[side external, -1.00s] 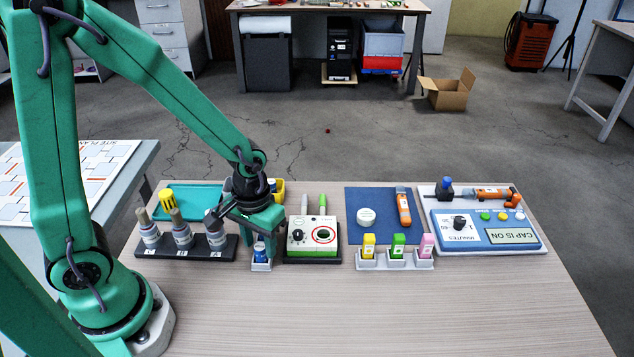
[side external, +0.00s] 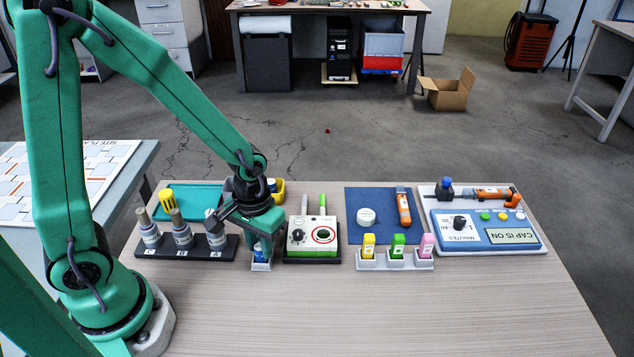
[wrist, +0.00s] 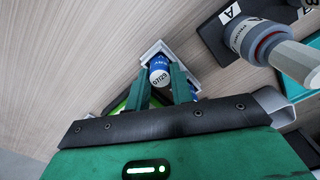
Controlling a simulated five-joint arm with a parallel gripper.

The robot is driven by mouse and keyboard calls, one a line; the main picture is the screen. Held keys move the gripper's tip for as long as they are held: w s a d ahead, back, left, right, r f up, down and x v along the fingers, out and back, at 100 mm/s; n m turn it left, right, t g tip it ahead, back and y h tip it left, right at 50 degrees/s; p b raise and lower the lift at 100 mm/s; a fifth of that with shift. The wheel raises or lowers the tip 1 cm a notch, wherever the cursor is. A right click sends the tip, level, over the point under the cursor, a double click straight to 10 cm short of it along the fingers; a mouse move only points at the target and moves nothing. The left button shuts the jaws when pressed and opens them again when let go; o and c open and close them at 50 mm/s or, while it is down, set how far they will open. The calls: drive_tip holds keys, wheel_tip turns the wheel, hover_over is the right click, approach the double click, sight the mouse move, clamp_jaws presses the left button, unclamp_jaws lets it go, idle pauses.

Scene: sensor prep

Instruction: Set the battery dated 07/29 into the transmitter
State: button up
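The battery (wrist: 159,73), blue and white, shows a date in the wrist view that reads as 07/29 upside down. It stands upright in a small pale holder (side external: 262,266) at the table's front. My gripper (wrist: 160,83) points down over it with a finger on each side. Both fingers appear to touch it, with no clear gap in the wrist view. The transmitter appears to be the white and green box (side external: 298,248) just right of the holder, with a dark knob and a round red-ringed opening on top.
A dark rack (side external: 187,250) with several lettered bottles stands close left of my gripper. Right are a white holder (side external: 394,263) with coloured blocks, a blue mat (side external: 380,205) and a blue panel (side external: 488,238) reading CAP IS ON. The front table is clear.

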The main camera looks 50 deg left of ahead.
drive_tip(key=shift+r, duration=0.75)
drive_tip(key=shift+r, duration=0.35)
drive_tip(key=shift+r, duration=0.65)
drive_tip(key=shift+r, duration=0.4)
drive_tip(key=shift+r, duration=0.35)
drive_tip(key=shift+r, duration=0.25)
